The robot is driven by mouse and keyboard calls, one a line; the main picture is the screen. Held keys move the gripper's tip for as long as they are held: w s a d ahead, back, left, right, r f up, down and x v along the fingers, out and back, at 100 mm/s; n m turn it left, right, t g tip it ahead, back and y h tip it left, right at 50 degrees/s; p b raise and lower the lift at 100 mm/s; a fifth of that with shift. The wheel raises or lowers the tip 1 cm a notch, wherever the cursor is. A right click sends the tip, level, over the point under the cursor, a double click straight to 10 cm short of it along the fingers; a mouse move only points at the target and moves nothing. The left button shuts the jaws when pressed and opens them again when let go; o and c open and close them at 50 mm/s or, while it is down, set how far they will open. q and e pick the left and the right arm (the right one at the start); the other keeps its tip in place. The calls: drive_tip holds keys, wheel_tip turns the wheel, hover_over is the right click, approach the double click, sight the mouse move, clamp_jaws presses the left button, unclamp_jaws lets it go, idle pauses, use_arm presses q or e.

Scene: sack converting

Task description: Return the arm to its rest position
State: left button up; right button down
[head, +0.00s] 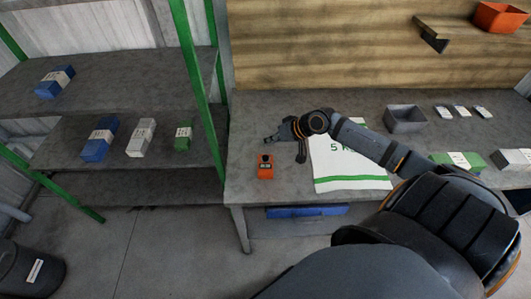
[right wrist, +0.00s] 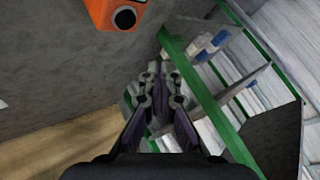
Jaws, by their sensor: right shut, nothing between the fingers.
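My right arm reaches in from the lower right of the head view and across the grey workbench (head: 380,108). My right gripper (head: 268,139) is over the bench's left part, left of a white sack with green bands (head: 350,184). It is shut and empty; its closed fingers also show in the right wrist view (right wrist: 163,75). The arm hides part of the sack. An orange handheld device (head: 265,167) is on the bench just in front of the gripper; part of it shows at the top of the right wrist view (right wrist: 118,14). My left gripper is not in view.
A green-framed shelf (head: 190,60) with blue, white and green packs stands at the left. A grey bin (head: 405,119) and small labelled items (head: 463,111) are at the bench's right. An orange bin (head: 499,17) is on the wall shelf. A dark drum (head: 30,270) stands lower left.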

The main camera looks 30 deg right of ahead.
idle(0.6)
drive_tip(key=s+a+f+n+g+h, duration=0.1)
drive_tip(key=s+a+f+n+h, duration=0.15)
drive_tip(key=s+a, duration=0.35)
drive_tip(key=s+a+f+n+g+h, duration=0.1)
drive_tip(key=s+a+f+n+g, duration=0.1)
drive_tip(key=s+a+f, duration=0.45)
drive_tip(key=s+d+r+m+g+h, duration=0.1)
drive_tip(key=s+d+r+m+h, duration=0.2)
drive_tip(key=s, duration=0.5)
drive_tip(key=s+d+f+n+g, duration=0.1)
drive_tip(key=d+f, duration=0.1)
drive_tip(key=f, duration=1.1)
drive_tip(key=s+d+f, duration=0.1)
drive_tip(key=d+f, duration=0.1)
drive_tip(key=f, duration=1)
drive_tip(key=s+d+f+g, duration=0.1)
drive_tip(key=s+f, duration=1.5)
drive_tip(key=s, duration=0.2)
drive_tip(key=shift+f, duration=0.3)
drive_tip(key=shift+y, duration=0.25)
